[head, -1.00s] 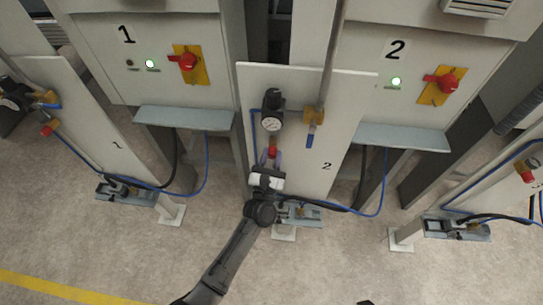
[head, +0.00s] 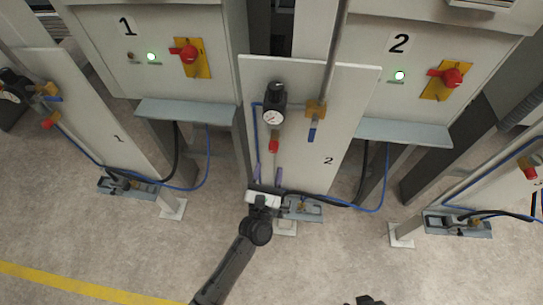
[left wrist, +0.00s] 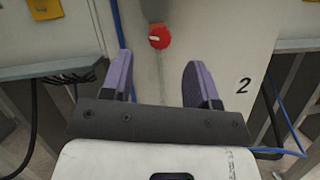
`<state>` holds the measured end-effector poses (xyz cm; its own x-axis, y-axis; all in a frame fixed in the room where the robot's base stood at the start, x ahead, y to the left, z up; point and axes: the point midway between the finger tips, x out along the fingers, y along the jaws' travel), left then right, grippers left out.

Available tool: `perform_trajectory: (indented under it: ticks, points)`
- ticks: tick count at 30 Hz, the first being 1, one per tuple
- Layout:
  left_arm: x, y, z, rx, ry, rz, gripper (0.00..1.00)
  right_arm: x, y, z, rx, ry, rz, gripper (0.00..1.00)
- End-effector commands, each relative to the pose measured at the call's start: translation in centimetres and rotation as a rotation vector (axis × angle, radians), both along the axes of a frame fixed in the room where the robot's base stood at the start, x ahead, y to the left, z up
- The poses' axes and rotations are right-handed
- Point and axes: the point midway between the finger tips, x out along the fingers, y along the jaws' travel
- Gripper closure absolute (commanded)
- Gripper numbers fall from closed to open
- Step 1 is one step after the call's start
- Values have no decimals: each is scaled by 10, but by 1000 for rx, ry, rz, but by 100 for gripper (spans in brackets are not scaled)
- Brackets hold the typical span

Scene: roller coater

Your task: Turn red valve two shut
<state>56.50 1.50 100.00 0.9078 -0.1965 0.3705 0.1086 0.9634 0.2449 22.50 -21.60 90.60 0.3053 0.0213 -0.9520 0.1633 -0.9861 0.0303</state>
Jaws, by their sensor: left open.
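The red valve (head: 273,145) sits on the panel numbered 2 (head: 312,110), under a round gauge (head: 273,117). In the left wrist view it is a red round knob (left wrist: 159,36) with a short pale mark lying roughly level. My left gripper (head: 268,174) is open and empty below the knob in the head view. In the left wrist view, its two purple fingers (left wrist: 158,62) stand apart on either side of the knob's line, clear of it. My right gripper does not show; only a dark shape is at the bottom edge.
A blue-handled valve (head: 313,125) is on a pipe right of the gauge. Cabinet 2 (head: 420,90) has a red switch (head: 450,77) on yellow and a lit green lamp. A grey shelf (head: 400,131) juts out. Blue hoses and a foot bracket (head: 305,211) lie below.

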Motion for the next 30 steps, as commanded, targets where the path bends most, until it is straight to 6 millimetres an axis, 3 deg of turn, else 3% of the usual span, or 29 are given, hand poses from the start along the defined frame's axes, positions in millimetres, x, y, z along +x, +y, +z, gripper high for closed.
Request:
perform_trajectory:
  ticks: [6, 12, 30]
  points:
    - [-37, 8, -16, 1, 1, 1, 45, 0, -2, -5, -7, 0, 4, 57]
    - [-58, 12, -24, 1, 1, 0, 45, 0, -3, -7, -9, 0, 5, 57]
    - [-70, 15, -28, 1, 8, 0, 45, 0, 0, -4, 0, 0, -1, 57]
